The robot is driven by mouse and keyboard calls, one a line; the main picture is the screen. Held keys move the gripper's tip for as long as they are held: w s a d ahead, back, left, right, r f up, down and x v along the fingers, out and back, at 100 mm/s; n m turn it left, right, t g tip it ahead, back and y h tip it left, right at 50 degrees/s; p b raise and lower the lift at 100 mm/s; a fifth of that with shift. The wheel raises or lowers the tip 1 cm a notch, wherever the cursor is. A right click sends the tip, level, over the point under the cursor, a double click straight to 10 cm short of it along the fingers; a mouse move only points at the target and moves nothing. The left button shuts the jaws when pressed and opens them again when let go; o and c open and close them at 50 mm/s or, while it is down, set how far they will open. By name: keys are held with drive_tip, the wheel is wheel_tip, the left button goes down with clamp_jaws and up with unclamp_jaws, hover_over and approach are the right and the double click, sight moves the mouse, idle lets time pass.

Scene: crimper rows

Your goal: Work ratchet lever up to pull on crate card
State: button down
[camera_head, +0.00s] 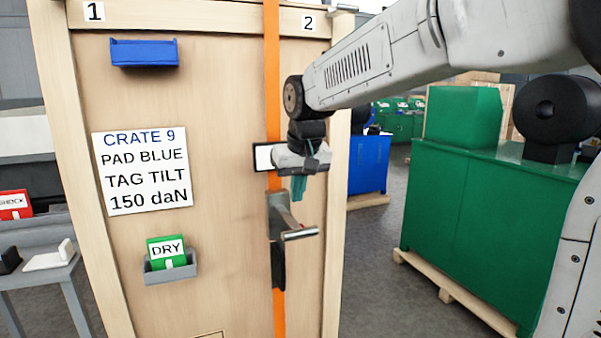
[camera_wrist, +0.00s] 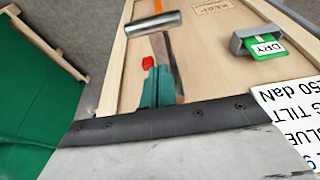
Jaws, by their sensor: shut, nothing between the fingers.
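The crate card (camera_head: 140,170) on the crate's face reads CRATE 9, PAD BLUE, TAG TILT, 150 daN; part of it shows upside down in the wrist view (camera_wrist: 288,125). An orange strap (camera_head: 272,75) runs down the crate. The ratchet lever (camera_head: 299,234) sticks out from the strap with a grey cross bar; the bar shows in the wrist view (camera_wrist: 152,24). My gripper (camera_head: 298,196) has teal fingers, shut and empty, just above the lever. Contact with it cannot be told. A white-faced display (camera_head: 262,157) beside the strap is partly hidden by my gripper.
A blue holder (camera_head: 144,53) and a grey holder (camera_head: 170,271) with a green DRY packet (camera_head: 166,251) stick out from the crate. A green cabinet (camera_head: 470,220) on a pallet stands right. Grey floor is open between it and the crate.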

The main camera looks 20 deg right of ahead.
sight(297, 229)
drive_tip(key=shift+s+f, duration=0.2)
drive_tip(key=shift+f, duration=0.7)
drive_tip(key=shift+s+f, duration=0.2)
drive_tip(key=shift+f, duration=0.65)
drive_tip(key=shift+s+f, duration=0.2)
drive_tip(key=shift+f, duration=0.7)
drive_tip(key=shift+a+f, duration=0.1)
